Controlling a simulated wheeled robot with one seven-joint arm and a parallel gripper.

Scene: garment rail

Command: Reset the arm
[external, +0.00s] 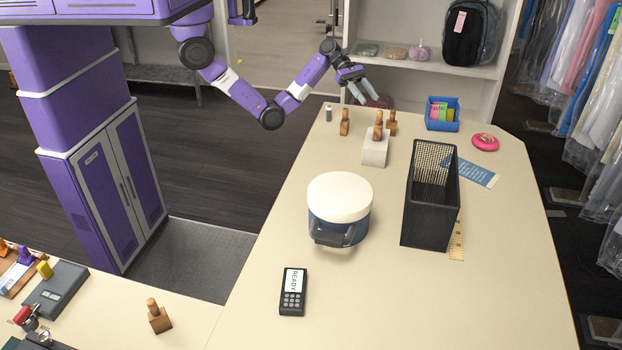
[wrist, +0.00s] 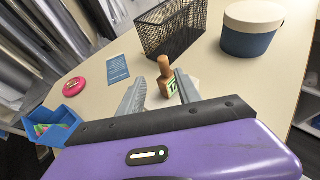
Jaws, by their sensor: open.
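My gripper (external: 362,88) is open and empty, held in the air past the far left edge of the table (external: 375,285) in the external view. In the wrist view my gripper (wrist: 162,90) has its two grey fingers spread. My purple arm reaches out bent from the column.
The table holds a white block (external: 375,149) with wooden knobbed pieces, a white-lidded blue tub (external: 340,200), a black mesh basket (external: 430,215), a blue bin (external: 442,116), a pink disc (external: 485,142) and a handset (external: 292,291). Shelves (external: 425,67) stand behind; bagged garments (external: 590,110) hang right.

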